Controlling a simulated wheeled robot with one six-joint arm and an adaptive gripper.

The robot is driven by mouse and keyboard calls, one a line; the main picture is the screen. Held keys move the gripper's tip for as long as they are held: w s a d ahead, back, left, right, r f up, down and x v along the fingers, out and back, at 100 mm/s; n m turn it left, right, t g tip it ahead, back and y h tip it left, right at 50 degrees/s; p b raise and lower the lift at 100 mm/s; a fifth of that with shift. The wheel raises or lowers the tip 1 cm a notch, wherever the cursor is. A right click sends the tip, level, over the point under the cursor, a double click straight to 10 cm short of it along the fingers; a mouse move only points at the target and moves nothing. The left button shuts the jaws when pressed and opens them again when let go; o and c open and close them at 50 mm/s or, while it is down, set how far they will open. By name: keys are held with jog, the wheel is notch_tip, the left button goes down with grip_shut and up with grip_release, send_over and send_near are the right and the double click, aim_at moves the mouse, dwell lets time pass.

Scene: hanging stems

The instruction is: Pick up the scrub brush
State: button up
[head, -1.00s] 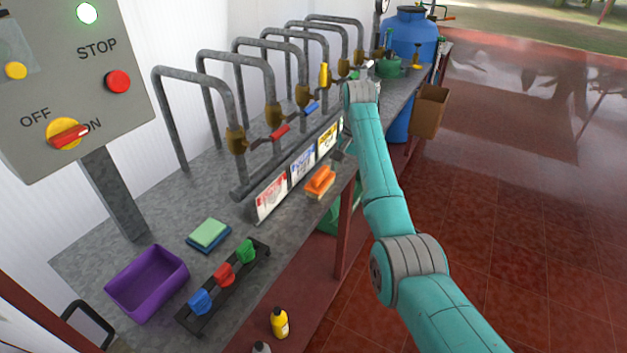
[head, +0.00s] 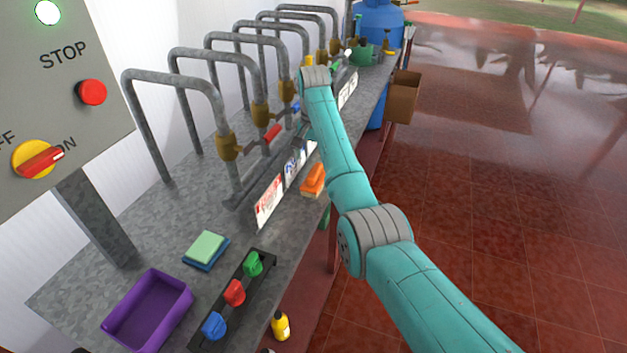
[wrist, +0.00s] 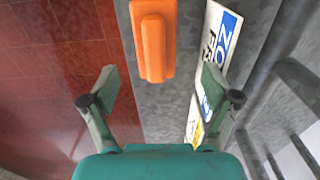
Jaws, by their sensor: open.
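The scrub brush is orange with a raised grip and lies on the grey metal counter. In the head view my gripper is mostly hidden by my arm.
Zone signs (head: 268,200) stand along a rail behind the brush, close to my right finger in the wrist view. Bent grey pipes with valves (head: 229,148) rise behind. A purple bin (head: 148,312), a sponge (head: 206,247) and a knob rack (head: 236,292) occupy the near counter.

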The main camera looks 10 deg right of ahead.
aim_at(315, 170)
jog(key=shift+s+d+f, duration=0.1)
jog(key=shift+d+f, duration=0.05)
jog(key=shift+f, duration=1.4)
jog(key=shift+s+d+f, duration=0.1)
jog(key=shift+f, duration=1.45)
jog(key=c, duration=1.3)
